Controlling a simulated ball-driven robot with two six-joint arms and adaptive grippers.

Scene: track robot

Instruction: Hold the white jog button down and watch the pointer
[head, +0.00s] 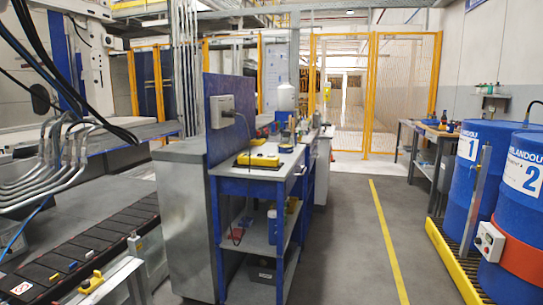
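I cannot make out a white jog button or a pointer for certain at this size. A yellow-and-white box (258,160) lies on the top of the blue workbench in the middle; small details on it are too small to read. A light grey control box (490,241) with a dark and a red round part is mounted on the right, in front of the blue barrels. A small yellow piece (92,281) sits on the rail of the track at the lower left. Neither of my grippers is in the head view.
The blue workbench (254,187) stands mid-picture beside a grey metal cabinet (186,225). Blue barrels (520,180) stand on a yellow-edged platform (455,265) at right. Bundled pipes (50,165) and a dark track (90,250) fill the left. Grey floor (345,245) is clear between.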

